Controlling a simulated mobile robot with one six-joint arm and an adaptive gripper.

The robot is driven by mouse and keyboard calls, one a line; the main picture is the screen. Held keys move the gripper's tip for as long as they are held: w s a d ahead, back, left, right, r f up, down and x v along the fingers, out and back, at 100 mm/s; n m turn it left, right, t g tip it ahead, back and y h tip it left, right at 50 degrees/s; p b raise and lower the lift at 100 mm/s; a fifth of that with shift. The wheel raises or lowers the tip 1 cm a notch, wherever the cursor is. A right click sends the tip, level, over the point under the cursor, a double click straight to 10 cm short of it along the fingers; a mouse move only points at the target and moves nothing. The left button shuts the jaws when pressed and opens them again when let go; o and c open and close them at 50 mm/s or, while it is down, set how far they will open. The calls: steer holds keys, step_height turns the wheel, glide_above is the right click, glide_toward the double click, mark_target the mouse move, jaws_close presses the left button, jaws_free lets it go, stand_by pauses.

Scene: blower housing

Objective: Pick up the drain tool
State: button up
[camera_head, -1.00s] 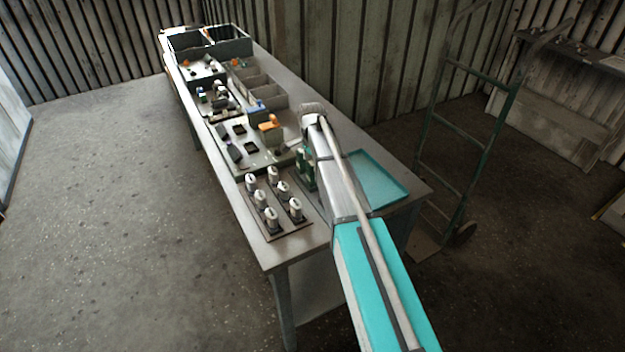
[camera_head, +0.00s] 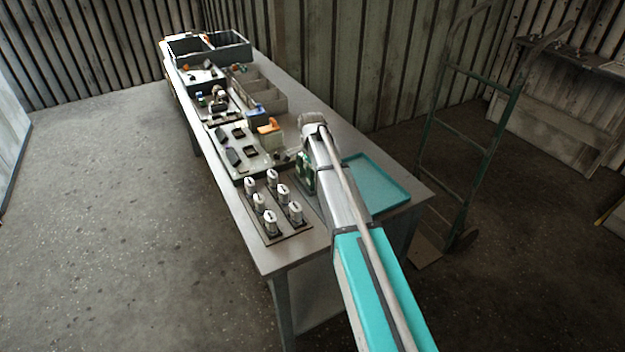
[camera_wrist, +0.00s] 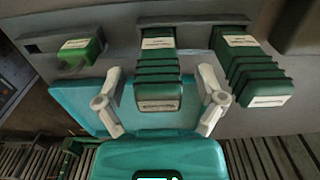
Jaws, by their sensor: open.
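The wrist view shows three dark green pieces with pale labels: a small block (camera_wrist: 80,50) at left, a ribbed piece (camera_wrist: 158,72) in the middle and another ribbed piece (camera_wrist: 250,70) at right. The labels are too small to read, so I cannot tell which is the drain tool. My gripper (camera_wrist: 161,78) is open, its white fingers to either side of the middle piece in the picture; contact is not visible. In the head view, green pieces (camera_head: 303,165) show at the left edge of my arm, which hides part of them and my fingers.
A teal tray (camera_head: 385,190) lies on the table (camera_head: 240,222) to the right of my arm. A plate with several white-topped cylinders (camera_head: 270,222) stands at the front left. Fixtures, grey bins (camera_head: 265,92) and dark boxes line the back. A hand truck (camera_head: 470,140) stands at right.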

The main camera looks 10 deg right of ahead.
steer(key=shift+c, duration=0.2)
steer(key=c, duration=1)
steer(key=shift+r, duration=0.15)
step_height(320, 180, up, 3)
steer(key=p, duration=0.3)
steer(key=s+r+p, duration=0.3)
steer(key=s, duration=0.1)
steer(key=s+r+p, duration=0.3)
steer(key=s, duration=0.2)
steer(key=s+r+p, duration=0.3)
steer(key=s+p, duration=0.1)
steer(key=s, duration=0.1)
steer(key=shift+a+r, duration=0.35)
steer(key=shift+a, duration=0.05)
steer(key=shift+f, duration=0.15)
